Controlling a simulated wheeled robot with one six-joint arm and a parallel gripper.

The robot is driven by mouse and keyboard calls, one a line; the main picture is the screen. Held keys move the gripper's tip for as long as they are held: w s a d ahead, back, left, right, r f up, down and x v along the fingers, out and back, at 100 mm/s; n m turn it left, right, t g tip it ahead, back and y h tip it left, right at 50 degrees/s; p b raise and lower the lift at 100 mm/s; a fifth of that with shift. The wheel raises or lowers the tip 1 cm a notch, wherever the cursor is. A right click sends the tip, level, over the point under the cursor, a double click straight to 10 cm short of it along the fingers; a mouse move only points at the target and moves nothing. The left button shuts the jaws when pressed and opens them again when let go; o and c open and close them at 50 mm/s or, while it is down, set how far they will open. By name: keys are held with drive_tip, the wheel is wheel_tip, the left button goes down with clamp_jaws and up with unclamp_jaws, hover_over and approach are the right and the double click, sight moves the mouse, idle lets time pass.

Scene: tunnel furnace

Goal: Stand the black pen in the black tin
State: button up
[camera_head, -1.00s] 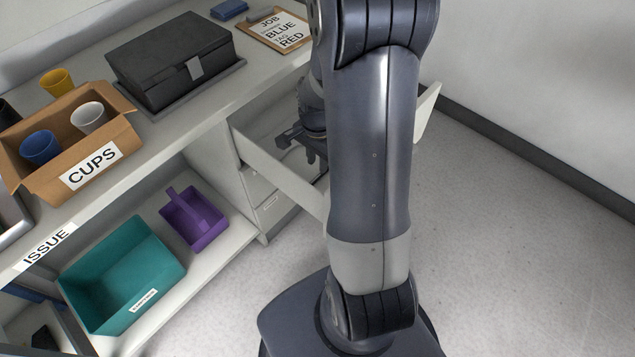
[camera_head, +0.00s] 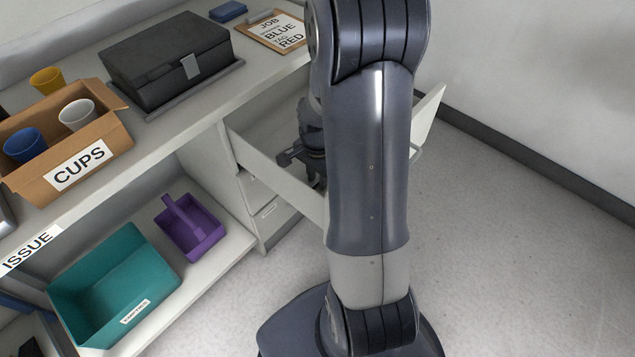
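My gripper (camera_head: 301,169) reaches down into an open white drawer (camera_head: 278,168) under the right end of the counter. My own arm hides part of the gripper and much of the drawer. Both finger parts show only small and dark, so I cannot tell whether they are open or shut or hold anything. I see no black pen and no black tin in this view; the inside of the drawer is mostly hidden.
On the counter are a cardboard box of cups (camera_head: 80,165), a yellow cup (camera_head: 47,81), a closed black case (camera_head: 165,62) and a clipboard (camera_head: 272,32). A teal bin (camera_head: 115,285) and purple caddy (camera_head: 190,228) stand on the shelf below. Floor at right is clear.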

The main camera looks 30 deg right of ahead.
sight(317, 182)
drive_tip(key=shift+f, duration=0.1)
clamp_jaws()
idle(0.8)
wheel_tip(317, 182, up, 12)
drive_tip(key=p, duration=0.9)
drive_tip(key=shift+p, duration=0.4)
